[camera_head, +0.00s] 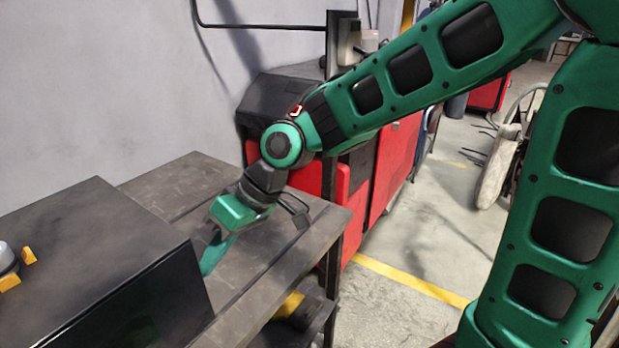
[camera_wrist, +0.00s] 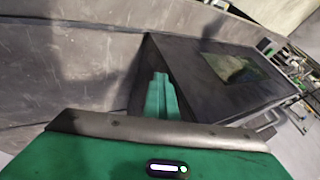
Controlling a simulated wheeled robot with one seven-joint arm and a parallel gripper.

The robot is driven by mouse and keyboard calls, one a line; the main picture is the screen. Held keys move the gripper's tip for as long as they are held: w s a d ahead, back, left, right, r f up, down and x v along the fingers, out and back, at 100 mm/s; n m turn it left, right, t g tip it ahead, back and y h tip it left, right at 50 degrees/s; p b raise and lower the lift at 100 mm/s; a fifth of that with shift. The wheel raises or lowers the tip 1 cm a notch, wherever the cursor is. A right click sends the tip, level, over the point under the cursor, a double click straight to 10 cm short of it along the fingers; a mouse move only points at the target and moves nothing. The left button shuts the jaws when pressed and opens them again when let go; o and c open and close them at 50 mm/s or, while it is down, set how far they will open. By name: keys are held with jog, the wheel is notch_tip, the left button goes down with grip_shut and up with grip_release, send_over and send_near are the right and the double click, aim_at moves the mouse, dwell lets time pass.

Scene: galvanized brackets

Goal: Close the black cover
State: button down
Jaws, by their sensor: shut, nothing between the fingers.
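A large black box (camera_head: 85,235) stands on the workbench at the left of the head view. Its right-hand face shows a dark, glossy surface. I cannot tell for sure which part of it is the cover, or how far open it is. In the wrist view a black panel (camera_wrist: 200,95) with a shiny greenish rectangle lies just right of the fingers. My gripper (camera_head: 207,262) is at the box's far right edge, pointing down, with its tips partly hidden by the box. In the wrist view my gripper (camera_wrist: 158,82) is shut and empty, close beside the panel; contact is unclear.
The grey workbench (camera_head: 285,235) is bare to the right of my gripper. A grey dome with yellow blocks (camera_head: 10,281) sits on the box at the far left. Red cabinets (camera_head: 400,160) stand behind the bench. A plain wall rises at the back left.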

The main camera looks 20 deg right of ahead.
jog(key=w+d+r, duration=0.2)
jog(key=d+r, duration=0.6)
jog(key=d, duration=0.1)
jog(key=s+d+f+m+t+h, duration=0.1)
jog(key=d+f+m+h, duration=0.15)
jog(key=d, duration=0.65)
jog(key=s+d+f+m+t+h, duration=0.1)
jog(key=d+f+m+h, duration=0.2)
jog(key=d, duration=0.5)
jog(key=s+d+f+m+g+h, duration=0.1)
jog(key=s+d+f+m, duration=0.3)
jog(key=s+d+m, duration=0.5)
jog(key=s+d+g, duration=0.1)
jog(key=s+d, duration=0.5)
jog(key=d, duration=0.1)
jog(key=shift+d+f+h, duration=0.15)
jog(key=shift+h, duration=0.2)
jog(key=shift+s+m, duration=0.15)
jog(key=shift+m, duration=0.1)
